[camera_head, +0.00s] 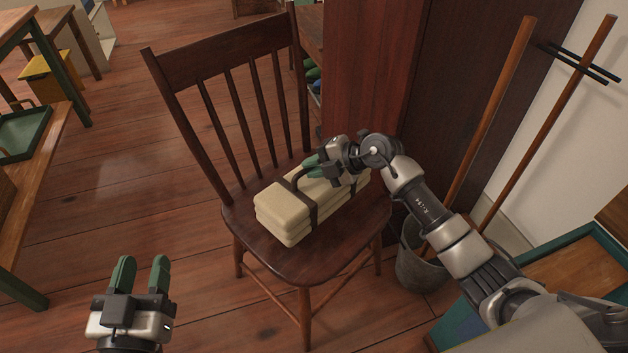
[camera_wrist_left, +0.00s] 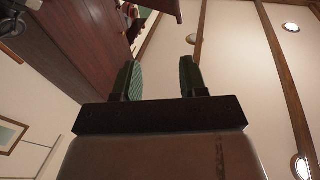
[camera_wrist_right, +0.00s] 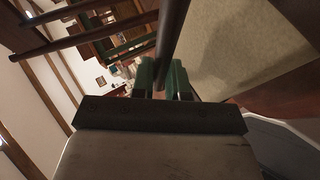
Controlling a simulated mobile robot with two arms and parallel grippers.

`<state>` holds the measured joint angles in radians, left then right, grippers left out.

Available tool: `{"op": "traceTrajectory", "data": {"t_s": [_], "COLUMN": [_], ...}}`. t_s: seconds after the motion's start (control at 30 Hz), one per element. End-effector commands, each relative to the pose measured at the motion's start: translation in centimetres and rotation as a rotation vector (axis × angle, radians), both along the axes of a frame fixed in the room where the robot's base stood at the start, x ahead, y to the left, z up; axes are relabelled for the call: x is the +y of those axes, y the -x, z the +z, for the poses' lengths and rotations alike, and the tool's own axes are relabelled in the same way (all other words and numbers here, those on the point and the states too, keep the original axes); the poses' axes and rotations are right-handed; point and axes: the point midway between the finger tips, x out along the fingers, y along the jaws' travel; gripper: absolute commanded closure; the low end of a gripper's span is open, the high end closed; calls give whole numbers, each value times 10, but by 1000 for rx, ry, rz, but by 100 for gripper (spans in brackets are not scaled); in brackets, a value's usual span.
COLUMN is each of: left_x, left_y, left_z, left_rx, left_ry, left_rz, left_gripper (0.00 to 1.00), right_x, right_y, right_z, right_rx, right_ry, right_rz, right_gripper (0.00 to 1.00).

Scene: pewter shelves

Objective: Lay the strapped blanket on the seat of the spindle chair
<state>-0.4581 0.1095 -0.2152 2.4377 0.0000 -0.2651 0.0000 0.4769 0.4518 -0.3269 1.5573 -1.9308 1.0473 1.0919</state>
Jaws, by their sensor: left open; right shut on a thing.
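The strapped blanket (camera_head: 285,213) is a folded cream bundle with dark straps and a dark handle. It lies on, or just at, the seat of the dark wooden spindle chair (camera_head: 303,263). My right gripper (camera_head: 312,172) is shut on the strap handle above the blanket. In the right wrist view the fingers (camera_wrist_right: 164,78) close around a dark bar, with the cream blanket (camera_wrist_right: 240,50) beside it. My left gripper (camera_head: 142,272) is open and empty, left of the chair and apart from it. The left wrist view shows its spread fingers (camera_wrist_left: 160,80) with nothing between them.
A grey bucket (camera_head: 420,262) with long wooden poles stands right of the chair. A dark red cabinet (camera_head: 365,70) is behind it. A wooden table with a green tray (camera_head: 28,132) is at the left. Floor is clear between table and chair.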

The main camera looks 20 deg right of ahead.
Motion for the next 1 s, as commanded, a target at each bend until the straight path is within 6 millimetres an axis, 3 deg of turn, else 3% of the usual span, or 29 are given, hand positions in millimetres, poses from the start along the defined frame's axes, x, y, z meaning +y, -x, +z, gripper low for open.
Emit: {"op": "traceTrajectory", "data": {"t_s": [0.5, 0.87, 0.9, 1.0], "left_x": [-5, -5, -5, -5], "left_y": [13, 13, 13, 13], "left_z": [43, 45, 45, 44], "left_rx": [-361, -370, -368, -368], "left_ry": [99, 102, 101, 101], "left_rz": [-22, -22, -22, -22], "left_gripper": [57, 57, 57, 57], "right_x": [0, 0, 0, 0], "right_y": [-1, -1, 0, 0], "right_z": [-34, -35, -39, -39], "right_rx": [-6, -6, 1, 1], "right_ry": [-4, -3, 0, 0], "right_rz": [-1, -1, 0, 0], "right_gripper": [100, 100, 84, 69]}}
